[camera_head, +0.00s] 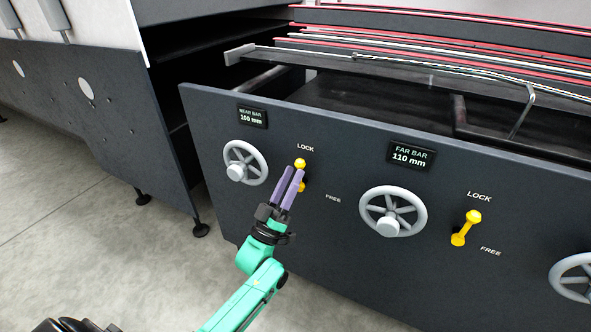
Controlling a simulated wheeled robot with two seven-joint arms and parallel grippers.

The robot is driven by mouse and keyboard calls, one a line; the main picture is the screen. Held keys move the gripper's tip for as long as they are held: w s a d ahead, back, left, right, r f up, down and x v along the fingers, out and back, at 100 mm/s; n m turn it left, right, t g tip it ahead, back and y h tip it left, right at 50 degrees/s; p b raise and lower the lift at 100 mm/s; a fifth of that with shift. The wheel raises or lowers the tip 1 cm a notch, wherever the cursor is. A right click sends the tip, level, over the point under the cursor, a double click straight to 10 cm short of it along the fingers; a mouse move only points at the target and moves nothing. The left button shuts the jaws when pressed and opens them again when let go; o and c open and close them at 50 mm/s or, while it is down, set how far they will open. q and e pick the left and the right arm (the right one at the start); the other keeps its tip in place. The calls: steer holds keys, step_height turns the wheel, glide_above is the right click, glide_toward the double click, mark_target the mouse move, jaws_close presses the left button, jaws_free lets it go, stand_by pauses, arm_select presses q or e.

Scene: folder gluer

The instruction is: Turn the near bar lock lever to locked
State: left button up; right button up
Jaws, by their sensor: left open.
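The yellow near bar lock lever (300,163) is on the dark front panel, right of the near bar handwheel. Its top end shows just under the word LOCK. The rest is mostly hidden behind my gripper fingers, so I cannot tell its exact angle. My left gripper (295,185), with two purple fingers on a green arm, is open at the lever. The fingers overlap the lever in the picture; I cannot tell whether they touch it. My right gripper is not in view.
The near bar handwheel (245,163) is left of the lever, with a display (252,117) reading 100 mm above. The far bar handwheel (393,212) and far bar yellow lever (466,228) are to the right. Open grey floor (100,240) lies at left.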

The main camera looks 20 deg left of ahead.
arm_select(q)
steer(key=v, duration=1.2)
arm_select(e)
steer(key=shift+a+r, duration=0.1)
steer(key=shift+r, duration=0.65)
arm_select(q)
steer(key=shift+r, duration=0.1)
